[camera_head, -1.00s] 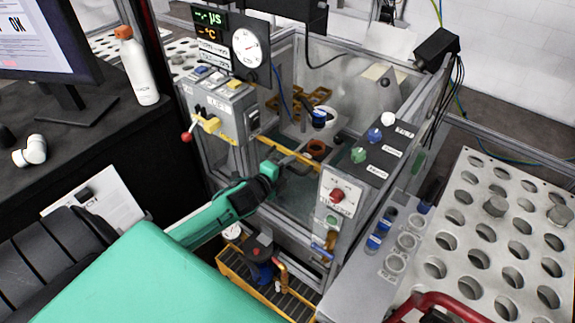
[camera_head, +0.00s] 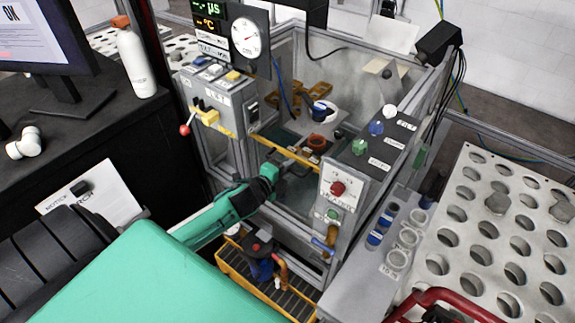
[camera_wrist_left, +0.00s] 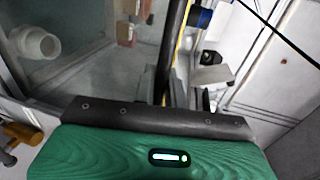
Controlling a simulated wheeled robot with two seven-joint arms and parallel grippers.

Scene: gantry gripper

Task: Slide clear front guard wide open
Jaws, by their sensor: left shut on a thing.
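The clear front guard (camera_head: 296,192) is a see-through panel on the front of the framed bath enclosure, below a yellow bar (camera_head: 285,150). It stands between the grey switch box and the red-knob panel. My left gripper (camera_head: 284,170) is at its upper part, just below the yellow bar, shut on what looks like the guard's handle. The fingers partly hide the grip. In the left wrist view a dark bar (camera_wrist_left: 172,55) rises from between the fingers, beside a yellow strip. My right gripper is not in view.
The switch box (camera_head: 222,98) stands left of the guard, the red-knob panel (camera_head: 338,190) right. Inside are an orange ring (camera_head: 316,142) and a blue-banded cup (camera_head: 324,110). A yellow tray with a pump (camera_head: 262,262) is below. A perforated rack (camera_head: 470,225) is at the right.

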